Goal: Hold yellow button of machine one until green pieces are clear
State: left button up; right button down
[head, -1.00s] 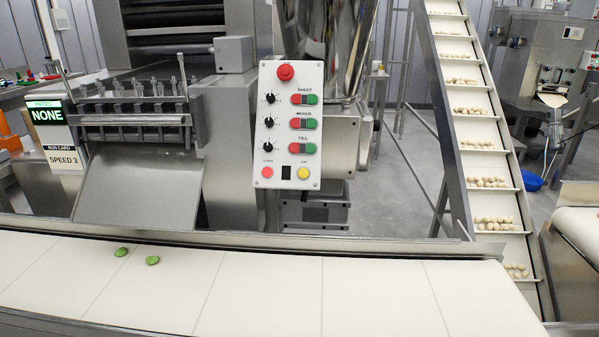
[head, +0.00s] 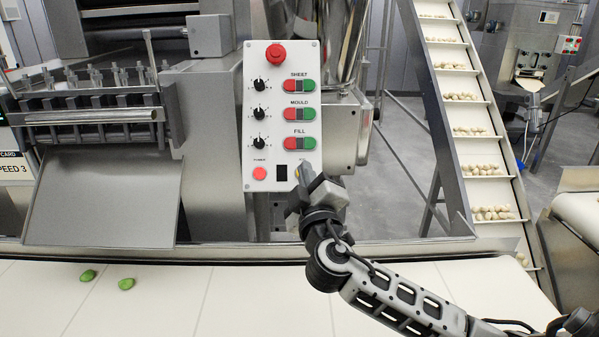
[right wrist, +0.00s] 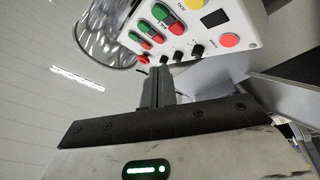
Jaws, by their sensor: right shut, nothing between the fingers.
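The white control panel of the machine (head: 252,100) stands at the centre. Its yellow button (head: 298,173) is at the lower right and mostly hidden behind my right gripper (head: 306,172). In the right wrist view the yellow button (right wrist: 194,4) shows at the top edge, and my shut, empty right fingers (right wrist: 158,72) appear apart from it, with the panel ahead. Two green pieces, one at left (head: 88,275) and one beside it (head: 126,284), lie on the pale belt (head: 250,300) below the chute. My left gripper is out of view.
A red mushroom button (head: 276,54) tops the panel. Knobs, red and green button pairs and a red power button (head: 260,174) share its face. An inclined conveyor (head: 470,130) with pale pieces rises at right. A metal rail (head: 220,254) runs behind the belt.

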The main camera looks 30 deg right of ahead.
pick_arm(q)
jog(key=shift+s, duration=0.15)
